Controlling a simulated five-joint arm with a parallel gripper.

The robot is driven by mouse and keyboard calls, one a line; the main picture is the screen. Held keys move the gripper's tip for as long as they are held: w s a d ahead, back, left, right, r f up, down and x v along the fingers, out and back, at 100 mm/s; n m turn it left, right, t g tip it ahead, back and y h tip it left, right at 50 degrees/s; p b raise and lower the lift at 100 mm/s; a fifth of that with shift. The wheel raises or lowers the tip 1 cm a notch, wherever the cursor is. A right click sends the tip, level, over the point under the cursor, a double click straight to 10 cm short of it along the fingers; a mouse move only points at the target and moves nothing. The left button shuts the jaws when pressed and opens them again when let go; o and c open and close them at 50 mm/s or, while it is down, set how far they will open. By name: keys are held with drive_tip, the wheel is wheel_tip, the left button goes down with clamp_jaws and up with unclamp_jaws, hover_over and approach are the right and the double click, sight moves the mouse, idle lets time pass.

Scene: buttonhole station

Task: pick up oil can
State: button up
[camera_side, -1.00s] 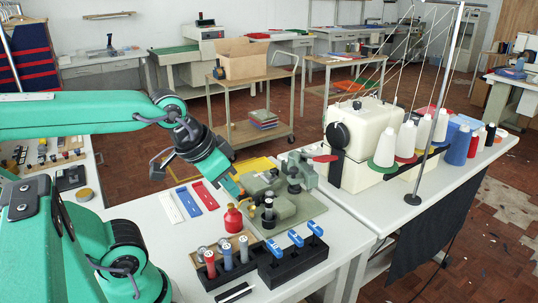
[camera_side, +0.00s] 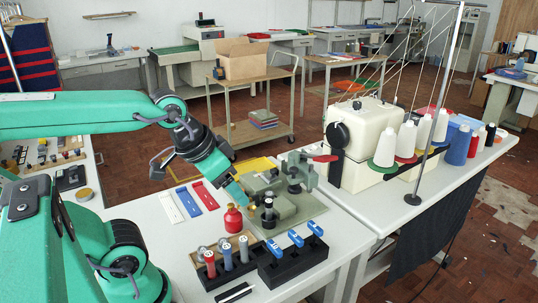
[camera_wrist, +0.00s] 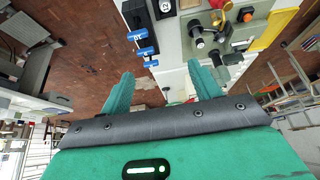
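The oil can seems to be the small red can (camera_side: 233,219) with a narrow neck, standing upright on the white table in the side view. It sits left of the green-grey machine fixture (camera_side: 290,208). My gripper (camera_side: 241,199) points down just above and behind the red can, close to the fixture; I cannot tell whether it touches either. In the wrist view my gripper (camera_wrist: 160,69) has its two teal fingers spread wide with nothing between them. A bit of red (camera_wrist: 217,4) shows at the top edge there, perhaps the can.
A black block with blue-handled tools (camera_side: 293,260) and a rack of spools (camera_side: 228,265) stand in front of the can. Blue and red strips (camera_side: 205,196) lie to the left. A cream sewing machine (camera_side: 365,140) with thread cones stands at right.

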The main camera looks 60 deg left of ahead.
drive_tip(key=shift+o, duration=0.7)
drive_tip(key=n+g, duration=0.5)
drive_tip(key=n, duration=0.7)
approach(231, 204)
drive_tip(key=f, duration=0.6)
drive_tip(key=shift+w+d, duration=0.25)
drive_tip(key=shift+a+f+n+g, duration=0.25)
drive_tip(key=shift+f+n+g, duration=0.05)
drive_tip(key=shift+f, duration=1.3)
drive_tip(key=shift+f, duration=0.1)
drive_tip(key=shift+w+d+f, duration=0.1)
drive_tip(key=shift+d+f, duration=0.05)
drive_tip(key=shift+f, duration=2.3)
